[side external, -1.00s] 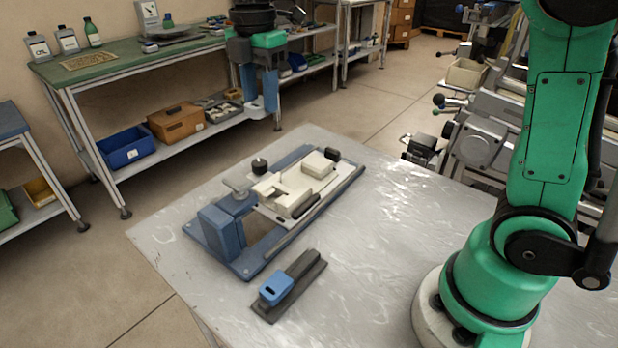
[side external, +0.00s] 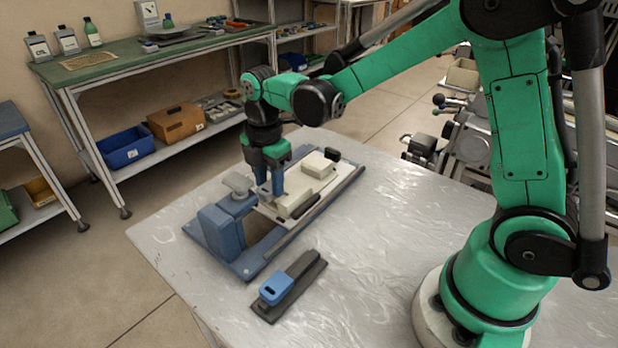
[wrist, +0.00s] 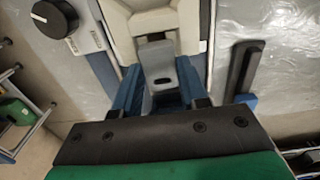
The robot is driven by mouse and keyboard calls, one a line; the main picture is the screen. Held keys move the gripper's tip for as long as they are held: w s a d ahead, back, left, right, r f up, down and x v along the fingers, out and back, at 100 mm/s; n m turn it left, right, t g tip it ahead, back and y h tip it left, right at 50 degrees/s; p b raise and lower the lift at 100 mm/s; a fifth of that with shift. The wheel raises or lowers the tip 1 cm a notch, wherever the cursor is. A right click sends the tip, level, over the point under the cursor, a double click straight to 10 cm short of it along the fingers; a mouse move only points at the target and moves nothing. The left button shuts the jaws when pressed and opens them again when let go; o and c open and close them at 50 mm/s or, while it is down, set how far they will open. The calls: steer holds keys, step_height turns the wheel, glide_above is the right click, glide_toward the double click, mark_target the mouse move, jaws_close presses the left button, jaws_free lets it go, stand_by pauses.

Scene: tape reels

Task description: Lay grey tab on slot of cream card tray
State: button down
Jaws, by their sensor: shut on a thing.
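The cream card tray (side external: 312,180) lies on a blue frame (side external: 247,265) on the table; its cream body also shows at the top of the wrist view (wrist: 170,22). A dark slot opening (wrist: 154,37) shows in the cream part. My gripper (side external: 277,188) points down over the near part of the tray. In the wrist view, my gripper's blue fingers (wrist: 157,88) are shut on the grey tab (wrist: 160,66), whose far end is at or close to the slot. I cannot tell whether the tab touches the tray. In the side view the tab is hidden by the fingers.
A black block with a blue handle (side external: 275,287) lies on the table in front of the frame. A blue post (side external: 222,232) with a grey top (side external: 238,184) stands left of my gripper. A black knob (wrist: 54,18) is beside the tray.

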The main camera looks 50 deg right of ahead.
mark_target(270, 186)
steer(key=shift+f, duration=0.55)
steer(key=shift+c, duration=2.4)
jaws_free()
step_height(270, 186, up, 13)
steer(key=s+f+m+t, duration=0.2)
steer(key=s+m+t, duration=0.1)
steer(key=m, duration=0.6)
steer(key=s+d+f+m+t, duration=0.1)
steer(key=s+m+t, duration=0.3)
steer(key=m, duration=0.5)
steer(key=shift+s+d+f, duration=0.25)
steer(key=shift+s+f, duration=0.6)
steer(key=shift+s, duration=0.25)
